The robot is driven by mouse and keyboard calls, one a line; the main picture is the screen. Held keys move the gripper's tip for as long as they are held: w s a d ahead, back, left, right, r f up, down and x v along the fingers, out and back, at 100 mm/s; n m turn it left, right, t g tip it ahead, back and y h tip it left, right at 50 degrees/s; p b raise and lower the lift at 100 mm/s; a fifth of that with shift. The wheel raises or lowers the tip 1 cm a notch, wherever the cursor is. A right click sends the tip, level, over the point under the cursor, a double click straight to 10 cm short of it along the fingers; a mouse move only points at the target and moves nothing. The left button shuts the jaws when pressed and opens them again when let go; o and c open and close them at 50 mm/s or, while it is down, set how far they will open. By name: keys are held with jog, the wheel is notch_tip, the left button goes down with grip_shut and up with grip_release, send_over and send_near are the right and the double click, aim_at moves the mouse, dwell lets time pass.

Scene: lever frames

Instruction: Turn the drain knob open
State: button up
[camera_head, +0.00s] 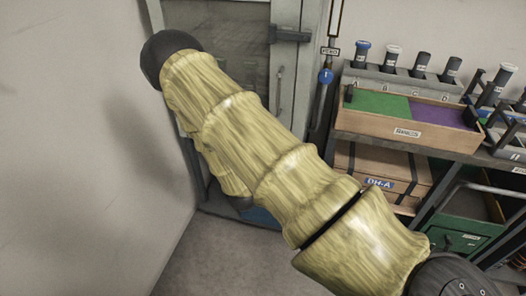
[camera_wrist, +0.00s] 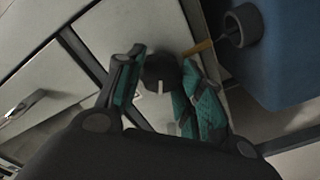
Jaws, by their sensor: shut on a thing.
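In the wrist view, a dark round knob (camera_wrist: 162,72) with a pale line mark sits between the fingers of my gripper (camera_wrist: 160,88). It appears to be the drain knob. The fingers, with teal pads, are shut on it, one on its left side and one on its right. The pale mark points towards the bottom of the wrist view. In the head view, my yellowish sleeved arm crosses the middle and hides the gripper and the knob.
A blue body (camera_wrist: 285,50) with a dark round fitting (camera_wrist: 243,25) and a brownish rod is close right of the fingers. In the head view, a shelf with a wooden tray (camera_head: 390,128) stands right, a cabinet (camera_head: 240,70) behind, and a bare wall (camera_head: 80,150) left.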

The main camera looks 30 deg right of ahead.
dwell(0.3)
jog(key=o, duration=1)
jog(key=v, duration=1.2)
jog(key=shift+s, duration=0.1)
